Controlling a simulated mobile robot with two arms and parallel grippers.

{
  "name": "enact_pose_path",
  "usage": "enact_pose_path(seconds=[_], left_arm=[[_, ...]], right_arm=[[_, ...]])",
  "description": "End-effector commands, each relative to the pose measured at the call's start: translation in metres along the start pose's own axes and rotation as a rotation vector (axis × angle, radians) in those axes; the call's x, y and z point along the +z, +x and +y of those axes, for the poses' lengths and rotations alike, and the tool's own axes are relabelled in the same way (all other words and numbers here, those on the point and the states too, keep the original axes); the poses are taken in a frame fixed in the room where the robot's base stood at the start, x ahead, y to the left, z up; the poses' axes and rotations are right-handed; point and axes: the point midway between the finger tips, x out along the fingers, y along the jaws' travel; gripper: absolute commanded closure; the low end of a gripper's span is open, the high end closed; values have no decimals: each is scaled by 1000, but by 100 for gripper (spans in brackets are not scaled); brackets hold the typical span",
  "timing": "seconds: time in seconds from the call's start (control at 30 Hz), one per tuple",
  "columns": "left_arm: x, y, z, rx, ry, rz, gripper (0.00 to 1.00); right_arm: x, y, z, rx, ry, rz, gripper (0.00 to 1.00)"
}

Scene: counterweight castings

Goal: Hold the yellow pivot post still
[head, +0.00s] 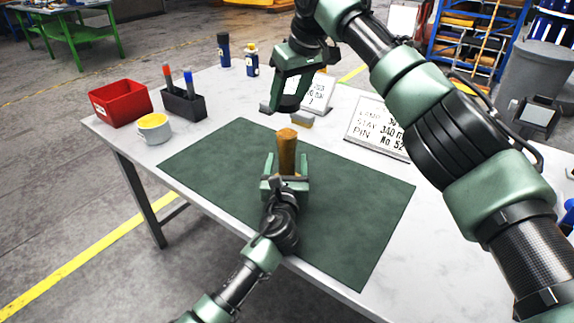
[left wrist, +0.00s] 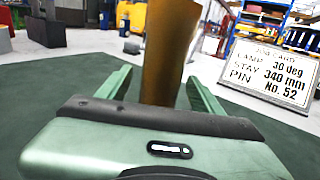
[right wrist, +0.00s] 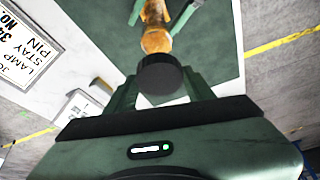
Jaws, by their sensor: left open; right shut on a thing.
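The yellow pivot post (head: 286,150) stands upright on the green mat (head: 220,160), its brownish-yellow surface looking worn. My left gripper (head: 286,182) is low around the post, open, with one finger on each side. In the left wrist view the post (left wrist: 168,50) rises between the fingers, with a visible gap on each side. My right gripper (head: 286,107) is above and beyond the post. In the right wrist view it is shut on a dark round piece (right wrist: 160,73), whose end hides part of the view near the post top (right wrist: 156,40).
A lettered card (head: 378,128) and a smaller one (head: 318,92) stand beyond the mat. A red bin (head: 120,103), a mug (head: 153,128), a dark marker holder (head: 184,105) and two bottles (head: 224,50) (head: 252,60) are at the back left. The mat's front right is clear.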

Motion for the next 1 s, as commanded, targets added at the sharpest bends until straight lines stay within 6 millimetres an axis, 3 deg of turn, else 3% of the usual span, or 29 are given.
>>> enact_pose_path(seconds=[0.07, 0.1, 0.3, 0.33, 0.53, 0.8, 1.0], left_arm=[[0, 0, 0, 0, 0, 0, 34], [0, 0, 0, 0, 0, 0, 39], [0, 0, 0, 0, 0, 0, 95], [0, 0, 0, 0, 0, 0, 100], [0, 0, 0, 0, 0, 0, 100], [0, 0, 0, 0, 0, 0, 100], [0, 0, 0, 0, 0, 0, 100]], right_arm=[[0, 0, 0, 0, 0, 0, 84], [0, 0, 0, 0, 0, 0, 84], [0, 0, 0, 0, 0, 0, 84], [0, 0, 0, 0, 0, 0, 84], [1, 3, 0, -1, 0, -1, 84], [16, 38, 0, -2, 0, -1, 84], [20, 46, 0, 0, 0, 2, 84]])
